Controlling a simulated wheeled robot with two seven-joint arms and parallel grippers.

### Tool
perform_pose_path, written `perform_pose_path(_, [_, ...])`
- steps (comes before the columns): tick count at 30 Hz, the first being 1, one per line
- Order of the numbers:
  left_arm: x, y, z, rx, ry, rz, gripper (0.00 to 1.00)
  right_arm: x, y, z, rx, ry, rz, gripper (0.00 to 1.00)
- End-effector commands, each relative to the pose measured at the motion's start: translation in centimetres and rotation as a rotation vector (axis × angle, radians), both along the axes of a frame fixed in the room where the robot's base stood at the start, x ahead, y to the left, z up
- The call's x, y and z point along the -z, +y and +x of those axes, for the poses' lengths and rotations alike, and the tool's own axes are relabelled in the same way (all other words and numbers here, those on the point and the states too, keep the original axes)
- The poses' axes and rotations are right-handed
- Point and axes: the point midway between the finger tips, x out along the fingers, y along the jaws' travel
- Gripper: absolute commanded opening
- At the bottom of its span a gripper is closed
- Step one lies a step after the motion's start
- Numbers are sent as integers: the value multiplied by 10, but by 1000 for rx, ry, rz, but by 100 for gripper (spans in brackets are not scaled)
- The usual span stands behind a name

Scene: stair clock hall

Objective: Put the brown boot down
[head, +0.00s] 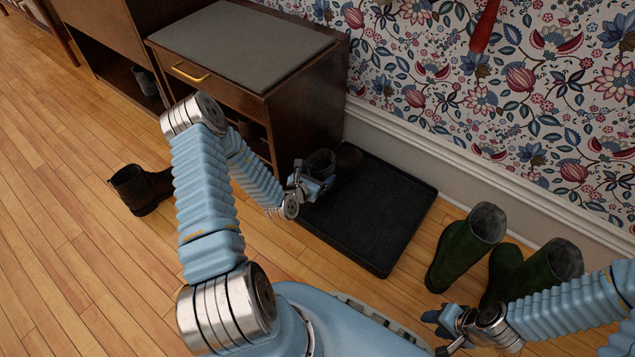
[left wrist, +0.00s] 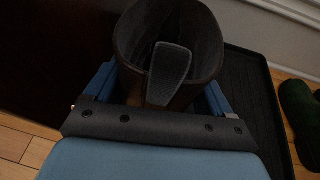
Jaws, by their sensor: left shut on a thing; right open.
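A brown boot (head: 320,161) is held by my left gripper (head: 312,187) at the left end of the black tray (head: 375,222), close to the cabinet. In the left wrist view the boot's open shaft (left wrist: 193,25) stands between the two blue fingers, opening toward the camera. The gripper hides its lower part, so I cannot tell whether its sole touches the tray. A second brown boot (head: 146,191) stands on the wooden floor at the left, apart from the tray. My right gripper (head: 440,331) is open and empty at the lower right, near the green boots.
The dark wooden cabinet (head: 312,107) with a grey top stands just left of the held boot. Two green boots (head: 465,245) (head: 530,272) stand right of the tray by the wall. The tray's middle and near end are bare.

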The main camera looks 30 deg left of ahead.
Motion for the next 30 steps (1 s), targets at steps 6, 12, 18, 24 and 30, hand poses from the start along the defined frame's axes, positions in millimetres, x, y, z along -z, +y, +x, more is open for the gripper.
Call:
perform_pose_path(6, [32,0,2,-1,-3,1,0,11,0,0,1,-2,0,43])
perform_pose_path(12, [32,0,1,0,1,0,84,10,0,1,2,-2,0,43])
perform_pose_path(18, [32,0,1,0,0,0,100,10,0,0,2,-2,0,43])
perform_pose_path(24, [30,0,-3,0,1,0,100,8,0,0,1,-2,0,43])
perform_pose_path(30, [15,-1,-35,-1,3,0,100,-3,0,0,0,0,0,43])
